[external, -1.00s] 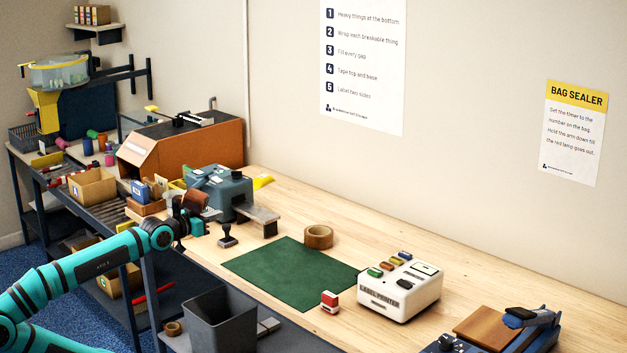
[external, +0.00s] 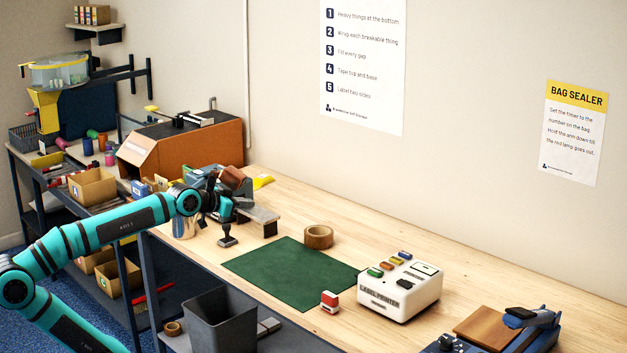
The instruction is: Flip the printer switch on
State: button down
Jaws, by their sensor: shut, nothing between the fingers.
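The white label printer (external: 382,303) stands on the wooden bench right of the green mat, with its label facing the front. My gripper (external: 224,212) is shut and empty, over the left part of the bench near the black hand stamp (external: 228,236). It is well left of the printer and touches no part of it.
The green mat (external: 290,272), a brown tape roll (external: 318,237) and a red-and-white stamp (external: 329,302) lie between my gripper and the printer. A blue bag sealer (external: 533,320) is at the right. A grey bin (external: 220,325) stands below the bench's front.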

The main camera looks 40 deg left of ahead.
jog(key=w+d+r+m+g+h, duration=0.2)
jog(key=w+d+m+g+h, duration=0.15)
jog(key=w+d, duration=0.5)
jog(key=w+d+m+g, duration=0.3)
jog(key=d, duration=0.7)
jog(key=w+d+f+m+g+h, duration=0.1)
jog(key=w+d+m+g, duration=0.2)
jog(key=d, duration=0.7)
jog(key=w+d+f+m+g+h, duration=0.1)
jog(key=w+d+m+g, duration=0.2)
jog(key=d, duration=0.7)
jog(key=shift+w+m+g, duration=0.15)
jog(key=shift+m+g, duration=0.8)
jog(key=shift+m, duration=0.3)
jog(key=shift+d, duration=0.1)
send_over(404, 282)
jog(key=a, duration=0.2)
notch_tip(404, 282, down, 7)
jog(key=shift+a+f, duration=0.1)
jog(key=shift+f, duration=0.05)
notch_tip(404, 282, down, 3)
jog(key=shift+f, duration=0.1)
jog(key=shift+a+f, duration=0.1)
jog(key=shift+f, duration=0.6)
